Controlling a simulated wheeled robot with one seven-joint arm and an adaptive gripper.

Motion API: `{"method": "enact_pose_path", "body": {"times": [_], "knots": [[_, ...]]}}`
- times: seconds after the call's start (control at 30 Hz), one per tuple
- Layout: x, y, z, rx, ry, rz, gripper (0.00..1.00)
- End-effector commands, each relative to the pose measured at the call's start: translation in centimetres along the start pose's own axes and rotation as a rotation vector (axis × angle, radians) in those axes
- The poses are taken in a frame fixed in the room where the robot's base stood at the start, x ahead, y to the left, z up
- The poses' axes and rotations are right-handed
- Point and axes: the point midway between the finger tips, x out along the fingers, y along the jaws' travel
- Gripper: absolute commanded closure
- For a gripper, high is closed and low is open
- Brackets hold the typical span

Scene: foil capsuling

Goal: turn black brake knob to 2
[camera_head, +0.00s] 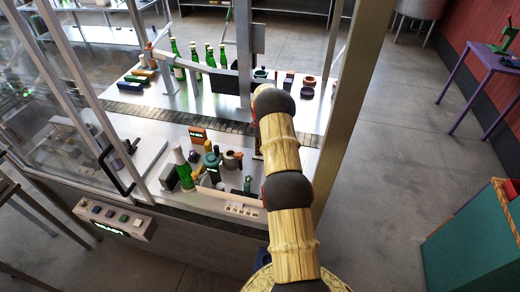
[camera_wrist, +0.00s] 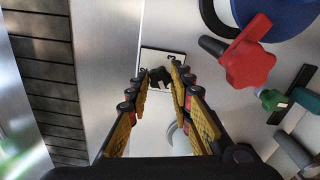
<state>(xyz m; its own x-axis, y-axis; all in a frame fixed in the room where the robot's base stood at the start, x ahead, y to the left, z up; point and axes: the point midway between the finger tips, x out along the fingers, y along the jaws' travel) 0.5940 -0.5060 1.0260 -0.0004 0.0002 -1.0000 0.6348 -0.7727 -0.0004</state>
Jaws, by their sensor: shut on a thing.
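The black brake knob (camera_wrist: 158,76) shows in the wrist view on a small pale plate (camera_wrist: 148,57) with a dark outline. A dark mark stands near the plate's upper right corner, too small to read for sure. My gripper (camera_wrist: 158,83) is shut on the knob, with one yellow-padded finger on each side. The fingertips hide parts of the knob and most of the plate's scale, so I cannot tell which number the knob points to. In the head view my arm hides the gripper and the knob.
A red lobed knob (camera_wrist: 248,58), a green knob (camera_wrist: 272,99) and a blue round part (camera_wrist: 282,14) are close on the right. A slatted conveyor (camera_wrist: 48,90) runs along the left. Green bottles (camera_head: 183,166) and small items stand on the bench left of my arm.

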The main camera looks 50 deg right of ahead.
Motion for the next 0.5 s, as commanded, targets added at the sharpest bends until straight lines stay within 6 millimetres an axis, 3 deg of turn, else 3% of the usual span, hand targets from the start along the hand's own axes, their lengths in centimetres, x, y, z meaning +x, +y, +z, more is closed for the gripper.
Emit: {"method": "enact_pose_path", "body": {"times": [0.5], "knots": [[0.24, 0.07, -0.01, 0.119, 0.000, 0.002, 1.00]]}}
